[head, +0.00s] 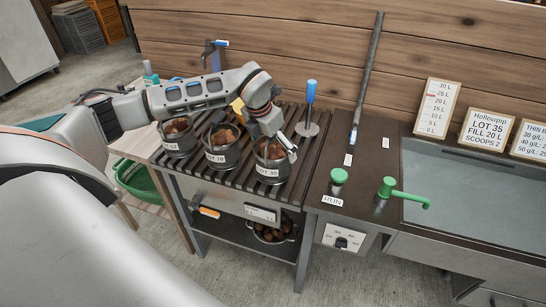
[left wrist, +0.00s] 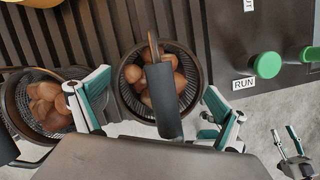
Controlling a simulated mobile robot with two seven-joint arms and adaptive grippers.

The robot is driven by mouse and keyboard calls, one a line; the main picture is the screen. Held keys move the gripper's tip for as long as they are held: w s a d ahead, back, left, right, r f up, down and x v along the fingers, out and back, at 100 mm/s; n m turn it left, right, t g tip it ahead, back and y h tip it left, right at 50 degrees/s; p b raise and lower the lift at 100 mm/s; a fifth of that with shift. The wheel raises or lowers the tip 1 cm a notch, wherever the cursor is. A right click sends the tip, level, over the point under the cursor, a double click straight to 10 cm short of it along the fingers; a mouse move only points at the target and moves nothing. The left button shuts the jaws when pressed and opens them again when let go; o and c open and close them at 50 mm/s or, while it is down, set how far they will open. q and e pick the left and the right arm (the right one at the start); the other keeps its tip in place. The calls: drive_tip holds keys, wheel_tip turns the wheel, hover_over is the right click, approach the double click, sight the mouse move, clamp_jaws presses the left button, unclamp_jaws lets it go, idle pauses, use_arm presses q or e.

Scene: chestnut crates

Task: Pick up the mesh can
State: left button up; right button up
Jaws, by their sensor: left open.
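Three mesh cans of brown chestnuts stand in a row on the dark slatted rack (head: 235,181). The right-hand mesh can (head: 271,174) carries a LOT 35 label. My left gripper (head: 283,143) is over this can, open and empty. In the left wrist view this can (left wrist: 124,92) lies between the spread fingers of the left gripper (left wrist: 158,92), and a dark strip crosses its mouth. The middle can (head: 222,160) and the left can (head: 177,148) stand beside it. My right gripper (left wrist: 288,146) shows small at the right of the left wrist view, its fingers apart.
A green RUN button (head: 339,176), a green tap (head: 401,191) and a sink (head: 470,195) are to the right. A blue-handled tool (head: 309,112) stands behind the LOT 35 can. A bowl of chestnuts (head: 273,233) sits on the lower shelf. A green tub (head: 138,181) is at left.

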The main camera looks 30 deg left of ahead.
use_arm(q)
drive_tip(key=c, duration=1.4)
drive_tip(key=shift+w+r, duration=0.1)
drive_tip(key=shift+c, duration=0.2)
